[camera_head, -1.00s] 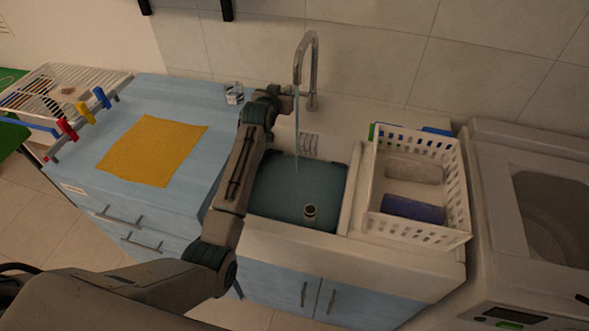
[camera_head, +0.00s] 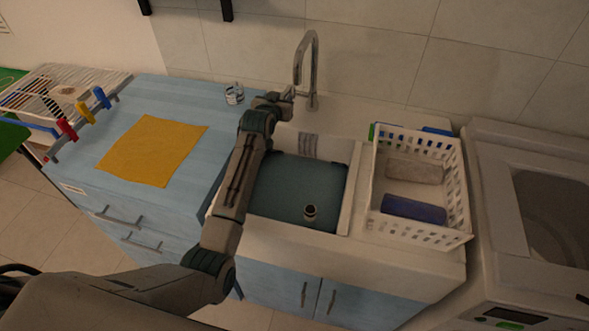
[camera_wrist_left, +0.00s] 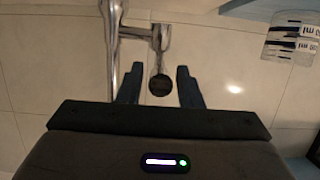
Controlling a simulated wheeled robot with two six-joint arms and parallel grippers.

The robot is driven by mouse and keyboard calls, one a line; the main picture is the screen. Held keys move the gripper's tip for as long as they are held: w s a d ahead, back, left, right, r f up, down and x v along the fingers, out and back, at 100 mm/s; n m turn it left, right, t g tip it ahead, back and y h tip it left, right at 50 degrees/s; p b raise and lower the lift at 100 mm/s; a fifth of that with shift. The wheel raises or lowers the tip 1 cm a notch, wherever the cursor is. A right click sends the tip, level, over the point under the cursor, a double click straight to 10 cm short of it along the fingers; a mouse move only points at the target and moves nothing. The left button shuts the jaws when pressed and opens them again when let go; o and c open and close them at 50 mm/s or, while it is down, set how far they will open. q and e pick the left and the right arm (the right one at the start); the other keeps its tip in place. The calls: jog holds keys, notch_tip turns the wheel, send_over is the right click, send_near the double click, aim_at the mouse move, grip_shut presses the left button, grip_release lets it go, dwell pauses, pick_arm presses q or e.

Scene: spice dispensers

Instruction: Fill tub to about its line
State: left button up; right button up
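The tub (camera_head: 281,187) is the sink basin with dark teal in it; I cannot clearly tell the water's surface from the tub floor. Pale stripes (camera_head: 308,146) show on its back wall. A short upright cylinder (camera_head: 310,212) stands in it. The faucet (camera_head: 314,70) rises behind, with no stream visible now. My left gripper (camera_head: 280,97) is at the faucet's base. In the left wrist view, the fingers of this gripper (camera_wrist_left: 160,87) are apart, with the dark round end of the tap lever (camera_wrist_left: 160,84) between them and gaps on both sides. My right gripper is out of view.
A white basket (camera_head: 452,238) with a blue item and a pale item stands right of the tub. A clear marked cup (camera_head: 234,94) stands on the blue counter, left of my gripper. An orange cloth (camera_head: 152,150) lies on that counter. A white machine (camera_head: 500,260) is at the right.

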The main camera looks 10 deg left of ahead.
pick_arm(q)
jog(key=o, duration=0.4)
jog(key=p+v, duration=0.7)
jog(key=shift+r, duration=0.15)
dwell(0.3)
